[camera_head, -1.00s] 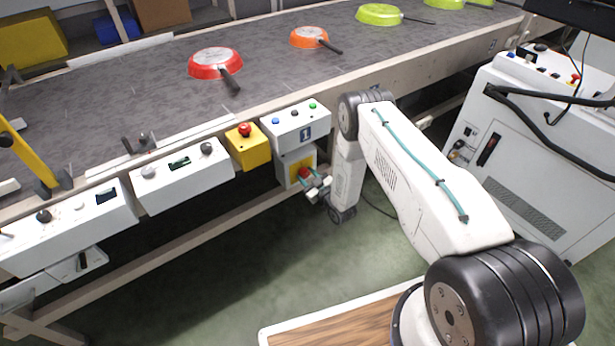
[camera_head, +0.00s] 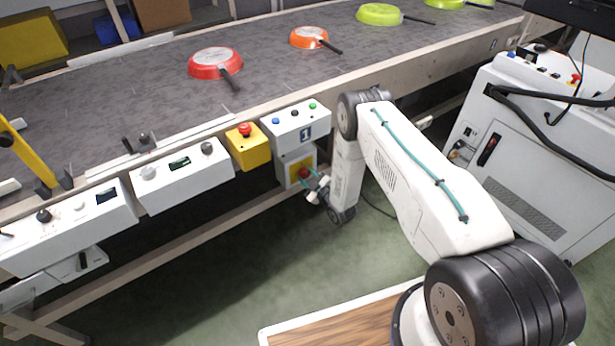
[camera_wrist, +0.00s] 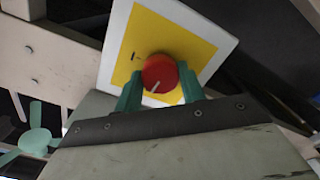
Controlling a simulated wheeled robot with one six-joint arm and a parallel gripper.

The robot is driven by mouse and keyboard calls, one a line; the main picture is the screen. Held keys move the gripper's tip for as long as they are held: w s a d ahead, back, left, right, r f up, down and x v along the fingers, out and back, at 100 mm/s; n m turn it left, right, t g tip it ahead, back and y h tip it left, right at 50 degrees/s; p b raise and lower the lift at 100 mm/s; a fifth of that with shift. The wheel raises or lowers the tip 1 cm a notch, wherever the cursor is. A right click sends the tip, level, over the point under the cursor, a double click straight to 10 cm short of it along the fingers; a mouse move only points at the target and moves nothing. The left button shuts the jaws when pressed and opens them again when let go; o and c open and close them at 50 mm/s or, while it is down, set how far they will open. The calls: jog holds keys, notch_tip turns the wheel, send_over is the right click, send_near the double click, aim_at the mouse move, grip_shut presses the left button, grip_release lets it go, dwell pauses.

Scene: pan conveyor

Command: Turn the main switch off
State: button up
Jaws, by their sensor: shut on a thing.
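The main switch is a red round knob (camera_wrist: 160,70) on a yellow plate with a white border (camera_wrist: 181,43). A short white line shows on the knob's lower part, and a dark mark is on the yellow plate to its upper left. In the head view the switch (camera_head: 304,173) sits on the box below the panel marked 1. My gripper (camera_wrist: 161,79) has its green fingers on both sides of the knob, shut on it. In the head view my gripper (camera_head: 311,184) is small at the switch and partly covers the plate.
A white button panel marked 1 (camera_head: 296,122) is just above the switch. A yellow box with a red emergency button (camera_head: 248,150) is to its left. The conveyor (camera_head: 130,95) carries several pans behind. Green floor (camera_head: 240,260) is open in front.

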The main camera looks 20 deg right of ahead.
jog(key=o, duration=1)
jog(key=shift+c, duration=0.2)
jog(key=v, duration=0.8)
